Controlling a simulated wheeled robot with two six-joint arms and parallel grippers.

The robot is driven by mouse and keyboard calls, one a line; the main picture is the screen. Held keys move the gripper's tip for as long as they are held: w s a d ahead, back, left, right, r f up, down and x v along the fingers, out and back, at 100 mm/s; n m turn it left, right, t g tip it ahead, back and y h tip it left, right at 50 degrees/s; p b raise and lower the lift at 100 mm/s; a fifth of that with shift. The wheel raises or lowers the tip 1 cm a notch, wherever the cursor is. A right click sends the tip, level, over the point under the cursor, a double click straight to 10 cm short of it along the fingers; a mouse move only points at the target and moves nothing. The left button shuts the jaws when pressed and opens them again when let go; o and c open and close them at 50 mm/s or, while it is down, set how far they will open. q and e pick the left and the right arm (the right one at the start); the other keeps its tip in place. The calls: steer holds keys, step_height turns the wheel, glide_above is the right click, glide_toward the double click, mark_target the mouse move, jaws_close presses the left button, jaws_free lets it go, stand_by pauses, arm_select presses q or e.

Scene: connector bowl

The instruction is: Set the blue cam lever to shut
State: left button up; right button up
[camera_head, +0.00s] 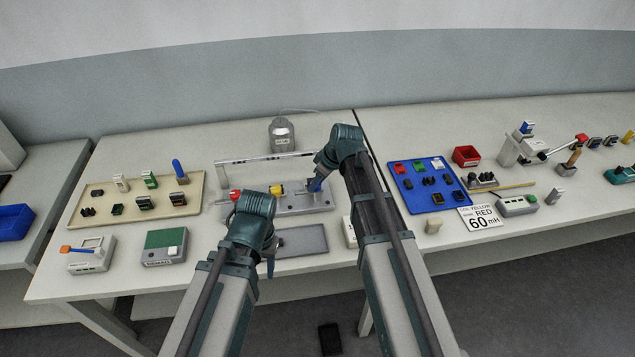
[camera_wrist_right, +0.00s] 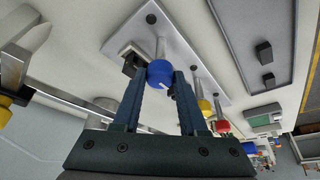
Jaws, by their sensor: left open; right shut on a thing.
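The blue cam lever ends in a round blue knob (camera_wrist_right: 160,73) on a grey shaft that rises from a grey base plate (camera_wrist_right: 183,42). My right gripper (camera_wrist_right: 158,80) is shut on the blue knob, one finger on each side. In the head view my right gripper (camera_head: 316,184) is at the right end of the plate (camera_head: 292,207), and its wrist partly hides the lever. A yellow knob (camera_wrist_right: 204,107) and a red knob (camera_wrist_right: 222,127) stand on the same plate. My left gripper (camera_head: 270,267) is open and empty, low over the front of the table.
A metal bar handle (camera_head: 265,158) runs behind the plate. A beige tray (camera_head: 100,190) of connectors is to the left, a blue tray (camera_head: 403,182) to the right. A grey weight-like can (camera_head: 282,134) stands behind.

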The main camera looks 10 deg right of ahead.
jaws_close()
steer(key=m+h, duration=0.1)
steer(key=m, duration=0.2)
steer(key=shift+s+a+t, duration=0.1)
steer(key=shift+s+t, duration=0.05)
steer(key=shift+t, duration=0.25)
steer(key=m+h, duration=0.1)
steer(key=m, duration=0.2)
steer(key=m+h, duration=0.1)
steer(key=m, duration=0.1)
steer(key=shift+a+m+t, duration=0.15)
steer(key=shift+m+t, duration=0.15)
steer(key=shift+m, duration=0.1)
steer(key=m+h, duration=0.2)
steer(key=m, duration=0.3)
steer(key=shift+a, duration=0.15)
steer(key=shift+m+g+h, duration=0.6)
steer(key=shift+m+g, duration=0.1)
steer(key=shift+m, duration=1.3)
